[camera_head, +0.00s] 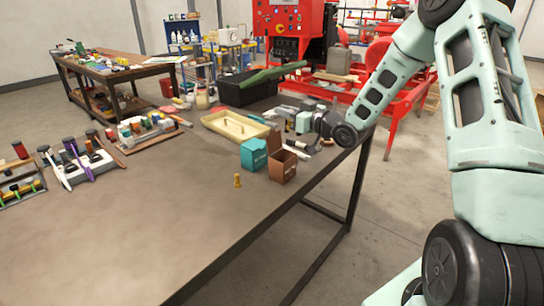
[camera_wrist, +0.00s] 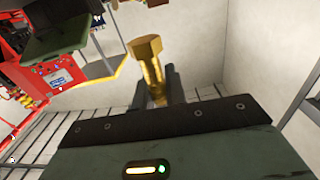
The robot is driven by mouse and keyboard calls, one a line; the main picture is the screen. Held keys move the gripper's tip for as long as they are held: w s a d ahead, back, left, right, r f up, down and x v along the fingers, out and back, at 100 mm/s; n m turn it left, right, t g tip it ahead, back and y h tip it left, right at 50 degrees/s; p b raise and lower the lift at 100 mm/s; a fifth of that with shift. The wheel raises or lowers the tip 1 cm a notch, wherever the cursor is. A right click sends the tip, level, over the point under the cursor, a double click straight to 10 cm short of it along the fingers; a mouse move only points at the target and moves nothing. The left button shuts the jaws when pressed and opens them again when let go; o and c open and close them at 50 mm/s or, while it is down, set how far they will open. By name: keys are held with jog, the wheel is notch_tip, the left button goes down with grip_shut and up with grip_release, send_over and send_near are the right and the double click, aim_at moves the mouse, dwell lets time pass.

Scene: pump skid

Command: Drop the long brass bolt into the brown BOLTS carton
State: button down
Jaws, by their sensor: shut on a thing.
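A brass bolt (camera_wrist: 147,50) with a hexagonal head stands out from between the dark fingers of my gripper (camera_wrist: 153,88) in the wrist view. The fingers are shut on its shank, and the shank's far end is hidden. In the head view my gripper (camera_head: 291,123) is small and partly hidden, above the table behind the cartons. The open brown carton (camera_head: 281,168) stands near the table's right edge, nearer the camera than my gripper. Its lettering cannot be read, and its inside is mostly hidden.
A teal carton (camera_head: 252,155) stands left of the brown one. A small brass piece (camera_head: 237,181) stands on the table in front. A cream tray (camera_head: 234,128) and a black bin (camera_head: 246,88) lie behind. Tool racks (camera_head: 82,165) stand at left. The near tabletop is clear.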

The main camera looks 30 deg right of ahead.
notch_tip(320, 180, down, 6)
jog(key=b, duration=0.4)
jog(key=shift+w, duration=0.1)
jog(key=shift+r, duration=0.1)
jog(key=c, duration=1.3)
grip_release()
jog(key=shift+c, duration=0.2)
jog(key=b+v, duration=0.1)
jog(key=v, duration=1.6)
jog(key=shift+s+b, duration=0.2)
jog(key=shift+b, duration=0.15)
jog(key=shift+d, duration=0.1)
